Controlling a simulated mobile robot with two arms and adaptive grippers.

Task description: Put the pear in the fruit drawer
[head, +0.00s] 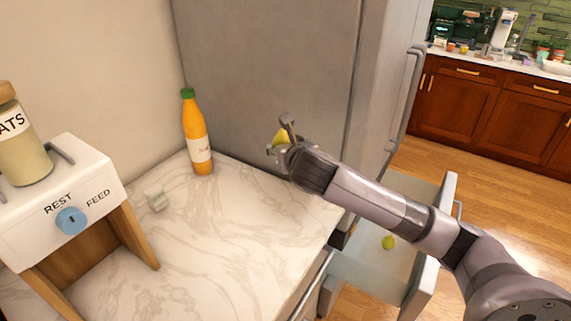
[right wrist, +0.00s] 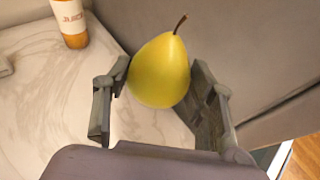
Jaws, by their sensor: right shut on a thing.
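The yellow pear (right wrist: 160,70) with a dark stem is between the fingers of my right gripper (right wrist: 160,100) in the right wrist view. In the head view my right gripper (head: 287,140) is shut on the pear (head: 280,137), above the back of the marble counter near the fridge side; the gripper partly hides it. The open drawer (head: 365,268) is at the lower right, below the fridge door, with a small yellow-green fruit (head: 388,242) inside. My right arm passes in front of part of the drawer. My left gripper is not in view.
An orange juice bottle (head: 196,135) stands on the counter (head: 225,235) against the fridge (head: 265,70). A small pale cube (head: 156,200) lies left of it. A white REST/FEED dispenser (head: 70,205) with a jar (head: 20,140) stands at left. The middle of the counter is clear.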

